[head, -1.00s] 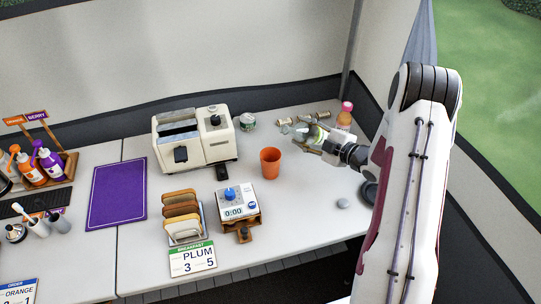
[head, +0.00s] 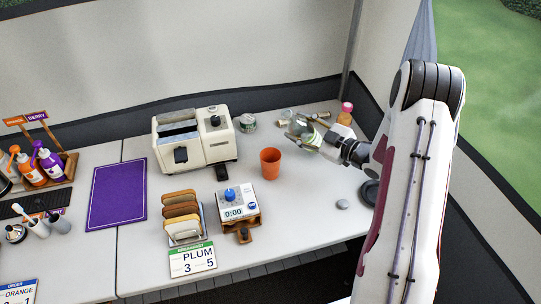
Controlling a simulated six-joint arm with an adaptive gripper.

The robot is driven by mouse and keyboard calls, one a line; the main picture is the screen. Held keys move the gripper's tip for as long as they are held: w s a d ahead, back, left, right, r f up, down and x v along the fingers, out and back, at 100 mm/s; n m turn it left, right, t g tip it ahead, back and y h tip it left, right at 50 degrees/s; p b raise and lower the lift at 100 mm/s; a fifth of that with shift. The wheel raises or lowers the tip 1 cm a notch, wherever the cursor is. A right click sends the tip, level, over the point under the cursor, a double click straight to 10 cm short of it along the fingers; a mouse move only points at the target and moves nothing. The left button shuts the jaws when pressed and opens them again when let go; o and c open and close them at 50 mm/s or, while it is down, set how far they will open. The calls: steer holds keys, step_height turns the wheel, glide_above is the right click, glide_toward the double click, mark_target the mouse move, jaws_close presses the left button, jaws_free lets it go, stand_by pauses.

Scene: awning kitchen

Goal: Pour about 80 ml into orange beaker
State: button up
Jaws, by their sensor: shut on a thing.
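The orange beaker (head: 270,164) stands upright on the white counter, right of the toaster. Whether it holds any liquid is too small to tell. My gripper (head: 318,141) is shut on a clear, greenish bottle (head: 302,130) with a pale label. The bottle is tilted, with its narrow end toward the upper left. My gripper and the bottle are to the right of the beaker and further back, apart from it. The fingers partly cover the bottle. No stream of liquid is visible.
A pink-capped bottle (head: 346,113) stands close behind my gripper. A can (head: 247,123) and the toaster (head: 196,138) are behind and left of the beaker. A timer (head: 237,201) and toast rack (head: 182,220) are in front. A small grey object (head: 342,204) lies at right.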

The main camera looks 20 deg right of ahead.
steer(key=shift+r+m+t+y, duration=0.15)
steer(key=shift+r+m+y, duration=0.15)
steer(key=shift+m, duration=0.5)
steer(key=shift+r+m+t+y, duration=0.2)
steer(key=shift+r+m, duration=0.1)
steer(key=shift+m, duration=0.5)
steer(key=shift+a+m+y, duration=0.1)
steer(key=shift+m+y, duration=0.2)
steer(key=shift+m, duration=0.7)
steer(key=shift+m+t, duration=0.25)
steer(key=shift+m, duration=0.05)
